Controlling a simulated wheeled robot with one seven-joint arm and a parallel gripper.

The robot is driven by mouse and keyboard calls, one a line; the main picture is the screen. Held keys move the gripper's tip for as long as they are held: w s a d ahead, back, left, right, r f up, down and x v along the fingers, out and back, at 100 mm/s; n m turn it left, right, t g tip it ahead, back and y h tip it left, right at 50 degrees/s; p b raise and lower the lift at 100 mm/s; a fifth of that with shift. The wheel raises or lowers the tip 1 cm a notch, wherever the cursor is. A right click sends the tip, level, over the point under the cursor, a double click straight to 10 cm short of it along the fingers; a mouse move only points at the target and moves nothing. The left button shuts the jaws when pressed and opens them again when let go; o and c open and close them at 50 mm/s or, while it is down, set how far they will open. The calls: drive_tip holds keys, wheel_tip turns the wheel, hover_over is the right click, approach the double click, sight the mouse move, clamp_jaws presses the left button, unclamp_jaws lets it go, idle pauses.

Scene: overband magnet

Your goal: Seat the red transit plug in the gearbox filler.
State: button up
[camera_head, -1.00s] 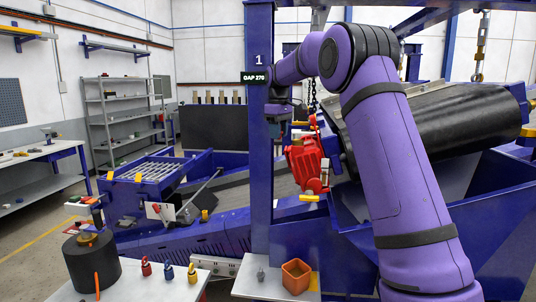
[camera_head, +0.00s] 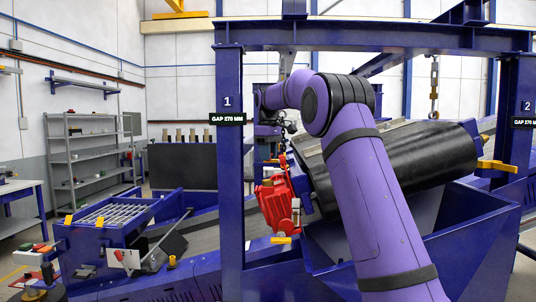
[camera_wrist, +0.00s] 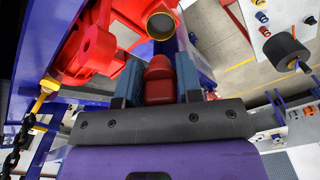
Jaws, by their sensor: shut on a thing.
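In the wrist view, my gripper (camera_wrist: 158,68) is shut on the red plug (camera_wrist: 158,84), which sits between its two blue-grey fingers. The red gearbox (camera_wrist: 92,45) is just beyond, at upper left. A round dark opening with a yellow rim (camera_wrist: 161,23), apparently the filler, lies ahead of the plug's tip; the plug is apart from it. In the head view, the red gearbox (camera_head: 273,203) stands beside the black drum, right of post 1. My gripper is hard to make out there, and the plug cannot be made out.
Blue post 1 (camera_head: 230,170) stands close left of my arm, and the black drum (camera_head: 400,165) and blue hopper are right. A hanging chain (camera_wrist: 15,150) is at left in the wrist view. A bench with small coloured plugs (camera_wrist: 263,17) and a black cylinder (camera_wrist: 284,47) is upper right.

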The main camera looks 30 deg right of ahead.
drive_tip(key=shift+f, duration=2.75)
drive_tip(key=shift+f, duration=0.8)
drive_tip(key=o, duration=1)
wheel_tip(320, 180, up, 10)
drive_tip(key=shift+r, duration=0.35)
drive_tip(key=shift+a, duration=0.1)
